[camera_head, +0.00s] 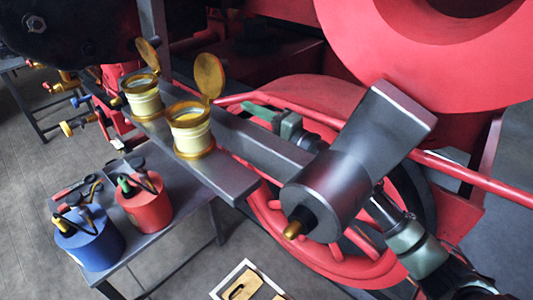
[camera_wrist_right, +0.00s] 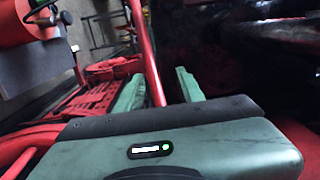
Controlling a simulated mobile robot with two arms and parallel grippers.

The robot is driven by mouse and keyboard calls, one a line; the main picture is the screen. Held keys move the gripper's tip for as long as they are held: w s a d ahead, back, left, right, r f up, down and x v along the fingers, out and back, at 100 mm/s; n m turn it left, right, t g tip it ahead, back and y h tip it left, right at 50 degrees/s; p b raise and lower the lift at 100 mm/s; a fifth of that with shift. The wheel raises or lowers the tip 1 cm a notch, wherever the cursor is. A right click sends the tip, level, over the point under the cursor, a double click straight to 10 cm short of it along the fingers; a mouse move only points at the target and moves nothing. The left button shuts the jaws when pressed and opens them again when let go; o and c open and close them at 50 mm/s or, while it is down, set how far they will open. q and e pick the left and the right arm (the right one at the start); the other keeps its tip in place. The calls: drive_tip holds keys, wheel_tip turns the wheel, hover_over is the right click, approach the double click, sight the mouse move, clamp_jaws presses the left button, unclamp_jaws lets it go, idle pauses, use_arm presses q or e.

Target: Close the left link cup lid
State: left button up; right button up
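Two cream link cups with brass rims stand upright on a grey bar in the head view. The left cup (camera_head: 144,103) is farther back, and its round brass lid (camera_head: 148,54) stands open above the rim. The right cup (camera_head: 192,138) is nearer, and its brass lid (camera_head: 209,77) also stands open. My right gripper (camera_head: 262,112) is to the right of the right cup, apart from both cups. In the wrist view its two green fingers (camera_wrist_right: 160,80) are spread, with a red rod showing between them. Neither cup can be made out there. My left gripper is not in view.
A grey table (camera_head: 167,249) below holds a blue can (camera_head: 92,243) and a red can (camera_head: 146,206). A large grey metal part (camera_head: 350,165) with a brass tip stands right of the bar. Red rods and a red wheel (camera_head: 345,262) lie around my right arm.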

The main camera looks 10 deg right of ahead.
drive_tip(key=w+d+f+h, duration=0.1)
drive_tip(key=d+f, duration=0.1)
drive_tip(key=f, duration=0.4)
drive_tip(key=w+d+f+h+b, duration=0.1)
drive_tip(key=d+f+h, duration=0.1)
drive_tip(key=f, duration=0.5)
drive_tip(key=shift+w+f, duration=0.15)
drive_tip(key=shift+f, duration=0.15)
